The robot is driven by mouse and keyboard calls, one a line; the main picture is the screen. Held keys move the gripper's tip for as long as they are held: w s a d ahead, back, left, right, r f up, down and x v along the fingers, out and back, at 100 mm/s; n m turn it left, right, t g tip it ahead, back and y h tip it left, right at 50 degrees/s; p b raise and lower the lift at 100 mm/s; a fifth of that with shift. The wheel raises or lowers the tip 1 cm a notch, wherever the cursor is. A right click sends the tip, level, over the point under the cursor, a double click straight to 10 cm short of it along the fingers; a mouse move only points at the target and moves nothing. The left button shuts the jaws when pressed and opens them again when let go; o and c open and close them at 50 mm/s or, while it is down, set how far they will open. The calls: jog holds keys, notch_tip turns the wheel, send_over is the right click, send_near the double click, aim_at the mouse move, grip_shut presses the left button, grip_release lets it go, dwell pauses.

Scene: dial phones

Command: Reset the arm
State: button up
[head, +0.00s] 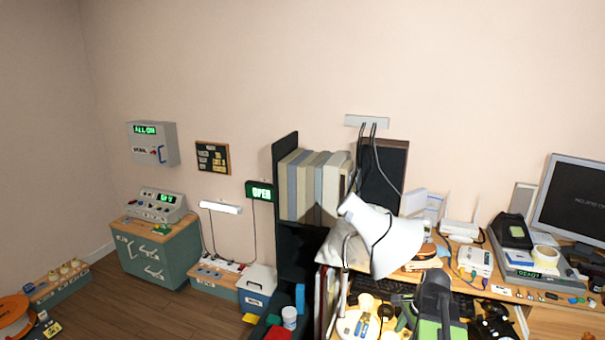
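A green and dark grey shape (436,305) rises from the bottom edge in the head view, in front of the desk. It may be the end of my arm, but I cannot be sure. I cannot make out two clear fingertips, an opening between them, or anything held. It hides part of the black keyboard (375,290) and the desk top behind it.
A white lamp (395,245) hangs over the crowded desk. A monitor (575,205) and a white device (474,261) stand right. A dark shelf (287,240) with binders is left of the lamp.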

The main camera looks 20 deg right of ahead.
jog(key=w+a+n+g+h, duration=0.1)
jog(key=w+a+n+g, duration=0.1)
jog(key=a+n, duration=1.7)
jog(key=a, duration=1.2)
jog(key=shift+w, duration=0.25)
